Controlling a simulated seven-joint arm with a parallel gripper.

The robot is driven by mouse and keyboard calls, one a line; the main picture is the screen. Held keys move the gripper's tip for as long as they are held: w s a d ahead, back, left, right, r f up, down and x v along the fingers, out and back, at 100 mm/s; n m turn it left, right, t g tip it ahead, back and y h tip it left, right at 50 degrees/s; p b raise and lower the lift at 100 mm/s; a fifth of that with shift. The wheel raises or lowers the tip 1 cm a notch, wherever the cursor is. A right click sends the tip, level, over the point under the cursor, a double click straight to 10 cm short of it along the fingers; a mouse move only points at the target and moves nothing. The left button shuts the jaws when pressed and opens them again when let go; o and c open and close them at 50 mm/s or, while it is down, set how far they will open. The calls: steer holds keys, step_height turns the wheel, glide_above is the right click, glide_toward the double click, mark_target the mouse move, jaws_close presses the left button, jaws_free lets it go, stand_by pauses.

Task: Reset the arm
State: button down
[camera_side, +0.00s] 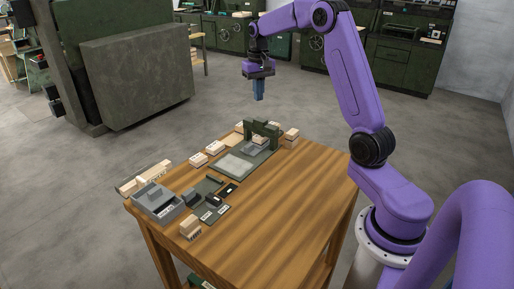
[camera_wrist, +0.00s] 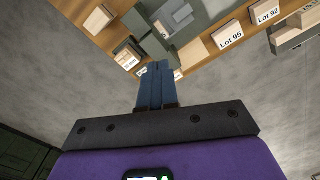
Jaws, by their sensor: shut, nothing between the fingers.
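My gripper (camera_side: 258,96) hangs in the air high above the far end of the wooden table (camera_side: 290,205), pointing down. Its blue fingers are together with nothing between them. In the wrist view the shut fingers (camera_wrist: 157,82) point toward the table's edge, where labelled wooden blocks lie. The gripper touches nothing.
On the table stand a green fixture (camera_side: 262,132) on a grey-green plate (camera_side: 236,163), a grey box (camera_side: 157,200), a dark tray with small parts (camera_side: 208,200) and several wooden blocks, one marked Lot 95 (camera_wrist: 229,35). The table's right half is clear. Green machines stand around.

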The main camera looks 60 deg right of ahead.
steer(key=s+a+r+n, duration=0.1)
steer(key=s+a+n, duration=0.45)
steer(key=a, duration=0.65)
steer(key=s+a+n, duration=0.4)
steer(key=s+a, duration=0.3)
steer(key=a, duration=0.5)
steer(key=s+a+f+n, duration=0.1)
steer(key=s+n, duration=0.3)
steer(key=s, duration=0.7)
steer(key=s+a+f+n, duration=0.2)
steer(key=s+n, duration=0.2)
steer(key=s, duration=0.7)
steer(key=shift+f+n, duration=0.3)
steer(key=shift+n, duration=0.05)
